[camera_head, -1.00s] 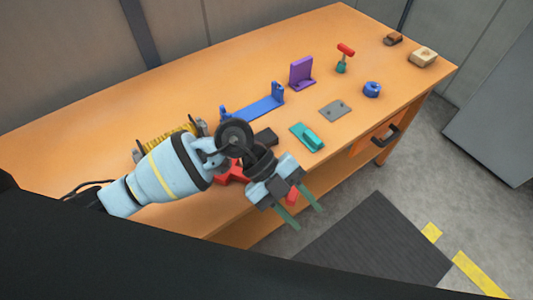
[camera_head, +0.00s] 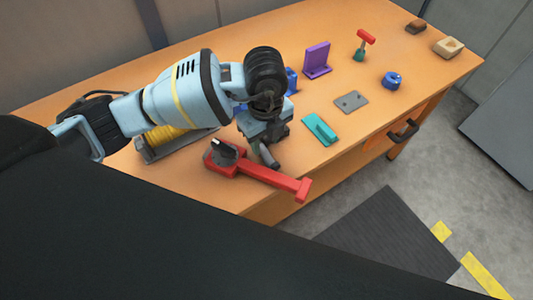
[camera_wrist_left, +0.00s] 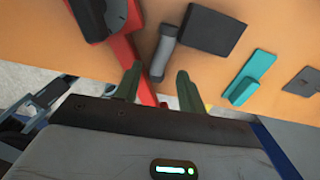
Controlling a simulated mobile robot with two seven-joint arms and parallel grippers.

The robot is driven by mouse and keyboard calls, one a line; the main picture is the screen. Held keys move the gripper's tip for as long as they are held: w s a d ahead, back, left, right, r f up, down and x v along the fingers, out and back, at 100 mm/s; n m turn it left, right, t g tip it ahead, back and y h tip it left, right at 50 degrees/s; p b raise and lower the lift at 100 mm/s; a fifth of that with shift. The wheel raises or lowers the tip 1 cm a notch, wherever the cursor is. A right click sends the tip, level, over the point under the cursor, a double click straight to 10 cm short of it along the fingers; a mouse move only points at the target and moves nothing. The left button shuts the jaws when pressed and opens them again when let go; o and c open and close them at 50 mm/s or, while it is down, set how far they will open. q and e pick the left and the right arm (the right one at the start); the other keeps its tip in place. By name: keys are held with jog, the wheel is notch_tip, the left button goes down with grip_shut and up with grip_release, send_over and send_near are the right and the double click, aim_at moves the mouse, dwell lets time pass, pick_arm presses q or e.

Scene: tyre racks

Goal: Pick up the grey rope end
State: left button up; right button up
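A short grey cylindrical piece, which looks like the grey rope end (camera_wrist_left: 164,50), lies on the table in the left wrist view, beside a dark block (camera_wrist_left: 213,32). In the head view a grey piece (camera_head: 268,155) shows just below my left gripper (camera_head: 262,132). In the left wrist view my left gripper (camera_wrist_left: 157,86) has its two green fingers apart, with nothing clearly held. The grey piece is ahead of the gap between the fingers; I cannot tell whether they touch it. In the head view the wrist hides most of the fingers. My right gripper is not in view.
A red clamp-like tool (camera_head: 262,174) lies close by, its bar reaching past the table's front edge. A teal block (camera_head: 320,129) and a grey plate (camera_head: 351,102) lie to the right. A yellow ribbed piece (camera_head: 168,138) is behind left. The orange table (camera_head: 420,80) has free room at right.

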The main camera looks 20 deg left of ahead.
aim_at(266, 153)
pick_arm(q)
jog(key=shift+w+f, duration=0.2)
jog(key=shift+f, duration=2.5)
jog(key=c, duration=0.8)
jog(key=shift+r, duration=0.1)
jog(key=shift+r, duration=0.55)
notch_tip(266, 153, up, 2)
jog(key=shift+r, duration=0.15)
jog(key=s+d, duration=0.3)
jog(key=s, duration=0.4)
jog(key=s+d+r, duration=0.1)
jog(key=s+d, duration=0.1)
jog(key=s, duration=0.6)
jog(key=shift+d+r, duration=0.25)
jog(key=shift+d, duration=0.15)
